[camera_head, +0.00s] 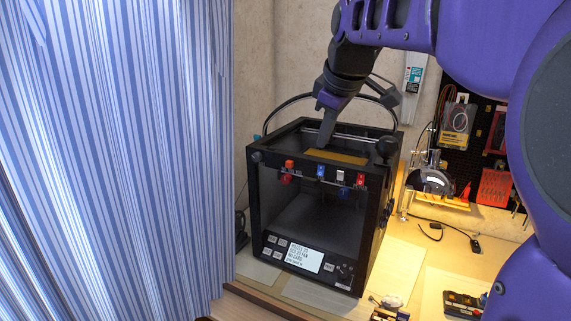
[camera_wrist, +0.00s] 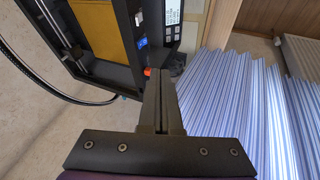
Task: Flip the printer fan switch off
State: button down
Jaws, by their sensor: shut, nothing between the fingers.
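The black box-shaped printer (camera_head: 382,222) stands on the bench in the head view. A row of small coloured switches runs along its top front bar: an orange-red one (camera_head: 289,165) at left, a blue one (camera_head: 321,171), a white one (camera_head: 340,177) and a red one (camera_head: 361,180). I cannot read which is the fan switch. My gripper (camera_head: 324,144) points down over the printer's open top, behind the bar. In the wrist view my gripper (camera_wrist: 162,72) is shut and empty, its tips close beside the orange-red switch (camera_wrist: 147,71); contact is unclear. A blue switch (camera_wrist: 141,43) shows farther along.
A striped curtain (camera_head: 120,150) hangs close at the printer's left. A black cable (camera_head: 300,97) arches behind the printer. A lit screen (camera_head: 304,256) is on its lower front. Tools hang on a pegboard (camera_head: 470,150) at right. Bench space right of the printer is partly clear.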

send_near(321, 171)
jog(key=a+f, duration=0.3)
jog(key=f, duration=0.1)
jog(key=w+d+f, duration=0.1)
jog(key=w+f, duration=0.1)
jog(key=shift+w+d, duration=0.35)
jog(key=shift+f+b, duration=0.1)
jog(key=shift+b, duration=0.3)
